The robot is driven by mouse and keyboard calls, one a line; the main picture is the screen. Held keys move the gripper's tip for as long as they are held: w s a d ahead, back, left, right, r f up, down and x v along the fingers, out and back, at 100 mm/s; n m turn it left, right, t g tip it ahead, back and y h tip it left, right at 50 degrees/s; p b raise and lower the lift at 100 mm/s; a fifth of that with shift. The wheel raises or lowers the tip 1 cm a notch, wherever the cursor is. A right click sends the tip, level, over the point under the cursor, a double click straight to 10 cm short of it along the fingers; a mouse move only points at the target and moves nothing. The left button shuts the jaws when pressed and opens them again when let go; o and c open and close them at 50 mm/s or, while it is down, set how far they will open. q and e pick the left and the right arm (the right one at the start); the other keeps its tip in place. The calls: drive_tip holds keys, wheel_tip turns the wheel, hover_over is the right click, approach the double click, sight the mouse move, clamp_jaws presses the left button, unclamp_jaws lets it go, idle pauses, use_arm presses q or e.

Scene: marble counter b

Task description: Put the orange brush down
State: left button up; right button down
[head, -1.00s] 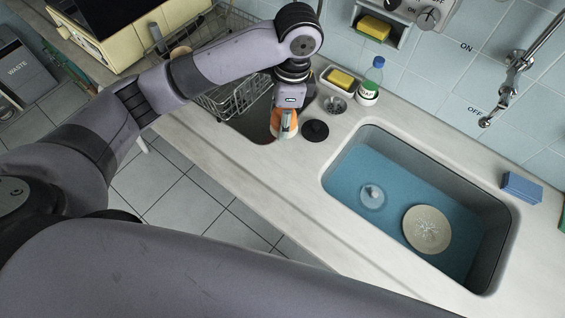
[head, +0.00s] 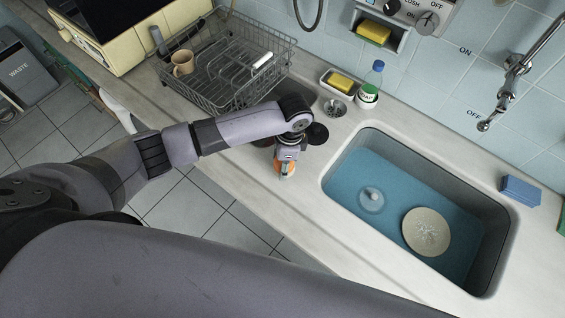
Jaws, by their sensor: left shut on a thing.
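The orange brush (head: 283,172) is partly visible at the end of my left gripper (head: 284,164), near the front edge of the counter, left of the sink. My left gripper is shut on it and points down, and my arm and gripper hide much of the brush. I cannot tell whether the brush touches the counter. My right gripper is not in view.
The sink (head: 336,187) with blue water holds a plate (head: 426,232). A dish rack (head: 205,98) with a mug (head: 183,62) stands behind my arm. A bottle (head: 368,85) and a sponge dish (head: 326,87) stand behind the sink. Bare counter (head: 290,215) lies left of the sink.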

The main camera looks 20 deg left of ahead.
use_arm(q)
drive_tip(key=shift+f, duration=0.55)
drive_tip(key=o, duration=1)
drive_tip(key=shift+f, duration=0.15)
drive_tip(key=r, duration=0.3)
drive_tip(key=r+b, duration=0.1)
drive_tip(key=r, duration=0.3)
drive_tip(key=d+r, duration=0.1)
drive_tip(key=r, duration=0.3)
drive_tip(key=shift+w+d, duration=0.1)
drive_tip(key=shift+w, duration=0.2)
drive_tip(key=shift+r, duration=0.65)
drive_tip(key=shift+d, duration=0.1)
